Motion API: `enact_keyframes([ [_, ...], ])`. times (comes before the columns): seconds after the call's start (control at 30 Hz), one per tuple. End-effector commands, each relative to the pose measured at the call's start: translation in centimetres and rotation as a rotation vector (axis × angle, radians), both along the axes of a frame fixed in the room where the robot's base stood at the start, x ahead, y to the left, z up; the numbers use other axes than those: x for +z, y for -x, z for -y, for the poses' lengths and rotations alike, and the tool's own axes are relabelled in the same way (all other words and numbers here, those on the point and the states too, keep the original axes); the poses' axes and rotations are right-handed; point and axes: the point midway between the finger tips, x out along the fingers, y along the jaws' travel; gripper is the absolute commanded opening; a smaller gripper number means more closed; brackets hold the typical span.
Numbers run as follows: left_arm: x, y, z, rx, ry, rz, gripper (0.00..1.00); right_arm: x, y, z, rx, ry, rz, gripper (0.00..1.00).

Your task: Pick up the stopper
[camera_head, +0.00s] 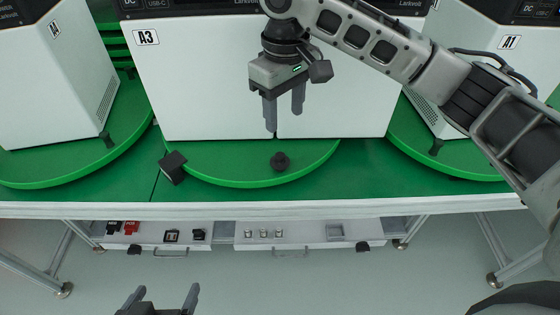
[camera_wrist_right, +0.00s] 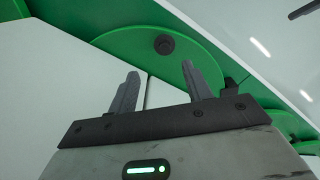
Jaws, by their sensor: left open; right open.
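The stopper appears to be the small dark round piece (camera_head: 280,161) on the green turntable in front of the white A3 unit. It also shows in the right wrist view (camera_wrist_right: 164,44), beyond the fingers. My right gripper (camera_head: 284,119) is open and empty, fingers pointing down in front of the A3 unit, above and apart from the stopper. Its two spread fingers show in the right wrist view (camera_wrist_right: 161,78). My left gripper (camera_head: 167,291) is open and empty at the bottom edge, well in front of the table.
The white A3 unit (camera_head: 200,90) stands behind the stopper on the green turntable (camera_head: 235,180). A black block (camera_head: 173,167) lies at the turntable's left edge. Other white units stand left (camera_head: 50,90) and right. Drawers (camera_head: 285,235) with small parts sit below the tabletop.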

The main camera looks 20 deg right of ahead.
Motion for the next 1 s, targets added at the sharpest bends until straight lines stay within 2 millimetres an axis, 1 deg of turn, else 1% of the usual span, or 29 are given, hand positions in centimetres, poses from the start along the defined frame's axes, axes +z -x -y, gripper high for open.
enact_keyframes([
  [0.03, -0.1, 0.0, 0.0, 0.0, 0.002, 0.002, 0.89, -1.4, 0.1, 0.1, -0.001, 0.001, -0.003, 0.5],
  [0.1, 0.0, -0.1, 0.0, 0.0, 0.004, 0.004, 0.89, -2.8, 0.0, 0.0, -0.001, 0.0, -0.001, 0.5],
  [0.23, 0.1, -0.2, 0.1, 0.001, 0.008, 0.009, 0.89, -5.0, 0.0, 0.0, 0.0, 0.0, 0.001, 0.5],
  [0.3, 0.1, -0.2, 0.1, 0.001, 0.009, 0.01, 0.89, -5.7, 0.0, 0.0, 0.001, 0.0, 0.001, 0.5],
  [0.47, 0.1, -0.1, 0.1, 0.001, 0.009, 0.008, 0.89, -6.6, 0.0, -0.1, 0.002, -0.001, 0.003, 0.5],
  [0.57, 0.0, -0.1, 0.1, 0.001, 0.01, 0.006, 0.89, -7.8, 0.1, -0.4, 0.002, 0.0, 0.002, 0.5],
  [0.67, -0.1, 0.0, 0.1, 0.002, 0.012, 0.004, 0.89, -9.4, 0.2, -0.8, 0.001, 0.0, 0.001, 0.5],
  [0.8, -0.2, 0.0, 0.1, 0.003, 0.014, 0.003, 0.89, -11.1, 0.2, -0.8, 0.002, 0.0, 0.002, 0.5],
  [0.9, -0.3, 0.0, 0.2, 0.003, 0.015, 0.002, 0.89, -11.5, 0.1, -0.8, 0.002, -0.001, 0.005, 0.5],
  [1.0, -0.2, 0.0, 0.2, 0.003, 0.016, 0.002, 0.89, -11.5, 0.1, -0.8, 0.002, -0.001, 0.005, 0.5],
])
